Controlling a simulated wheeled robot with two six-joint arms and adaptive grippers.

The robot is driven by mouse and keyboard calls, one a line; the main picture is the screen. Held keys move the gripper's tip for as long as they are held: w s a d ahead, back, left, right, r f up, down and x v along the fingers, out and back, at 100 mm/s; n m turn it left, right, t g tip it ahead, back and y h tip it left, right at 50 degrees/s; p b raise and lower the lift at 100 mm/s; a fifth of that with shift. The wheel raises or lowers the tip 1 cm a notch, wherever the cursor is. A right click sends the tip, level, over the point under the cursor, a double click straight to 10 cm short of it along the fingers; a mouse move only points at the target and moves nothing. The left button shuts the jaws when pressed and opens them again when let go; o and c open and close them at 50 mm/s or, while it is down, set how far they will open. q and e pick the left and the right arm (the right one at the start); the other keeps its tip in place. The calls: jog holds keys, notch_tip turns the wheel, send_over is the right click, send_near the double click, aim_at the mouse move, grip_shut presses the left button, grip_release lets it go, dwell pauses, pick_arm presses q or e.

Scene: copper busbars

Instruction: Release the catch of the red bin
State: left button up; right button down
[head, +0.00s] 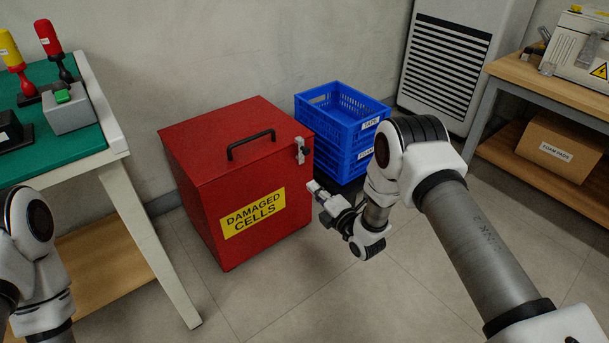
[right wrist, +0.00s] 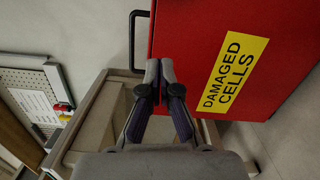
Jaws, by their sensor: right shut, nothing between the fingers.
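The red bin (head: 195,180) stands on the floor with its lid down, a black handle (head: 251,144) on top and a yellow "DAMAGED CELLS" label on its front. Its metal catch (head: 302,151) is at the right end of the lid's front edge. My right gripper (head: 314,188) is shut and empty, apart from the catch and below it in the picture. In the right wrist view its fingertips (right wrist: 160,68) overlap the red bin (right wrist: 200,50); I cannot make out the catch there. Of my left arm only links show at the left edge.
Blue crates (head: 340,130) are stacked behind the bin to the right. A green-topped bench (head: 85,135) stands at left, and a wooden shelf unit (head: 550,88) at right. Grey floor in front of the bin is clear.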

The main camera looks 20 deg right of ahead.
jog(key=w+b, duration=0.7)
jog(key=w, duration=0.4)
jog(key=shift+w+d+r, duration=0.25)
jog(key=shift+d+r, duration=0.05)
jog(key=shift+r, duration=0.15)
